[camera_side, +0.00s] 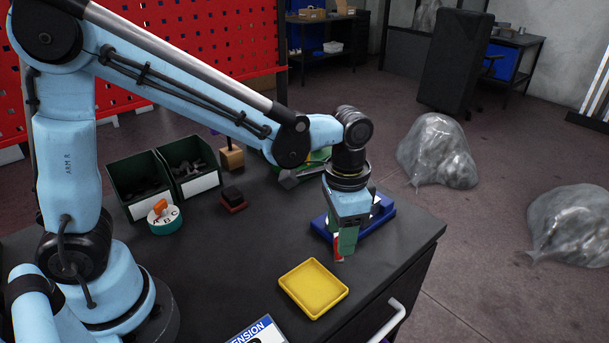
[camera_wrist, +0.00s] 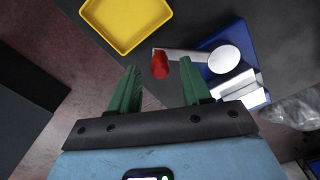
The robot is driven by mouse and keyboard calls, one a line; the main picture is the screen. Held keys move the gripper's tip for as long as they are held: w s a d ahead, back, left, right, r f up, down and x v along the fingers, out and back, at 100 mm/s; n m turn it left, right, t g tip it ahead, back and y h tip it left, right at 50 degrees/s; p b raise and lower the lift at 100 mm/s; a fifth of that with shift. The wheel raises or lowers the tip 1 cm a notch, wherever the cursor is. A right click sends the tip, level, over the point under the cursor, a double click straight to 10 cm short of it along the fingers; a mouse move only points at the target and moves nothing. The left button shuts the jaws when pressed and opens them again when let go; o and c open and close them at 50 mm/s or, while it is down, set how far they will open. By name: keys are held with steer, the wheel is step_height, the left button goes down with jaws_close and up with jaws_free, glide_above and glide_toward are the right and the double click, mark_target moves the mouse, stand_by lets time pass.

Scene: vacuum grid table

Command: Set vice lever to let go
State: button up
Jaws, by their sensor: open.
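The vice has a blue base (camera_side: 318,224) near the right edge of the dark table, partly hidden behind my gripper. In the wrist view, the blue base (camera_wrist: 228,34) carries a white disc (camera_wrist: 224,59) and pale metal blocks. A flat grey lever (camera_wrist: 187,54) sticks out from it toward the left and ends in a red knob (camera_wrist: 160,66). My gripper (camera_side: 345,254) points down beside the vice, open. In the wrist view, the red knob shows between the two green fingers of my gripper (camera_wrist: 158,78); I cannot tell whether either finger touches it.
A yellow tray (camera_side: 313,288) lies in front of the vice. A dial marked A, B, C (camera_side: 165,222), a dark block on a red base (camera_side: 233,200) and green bins (camera_side: 140,187) stand to the left. A sign (camera_side: 256,333) lies at the front edge.

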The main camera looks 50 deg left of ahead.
steer(key=shift+f, duration=1.4)
jaws_close()
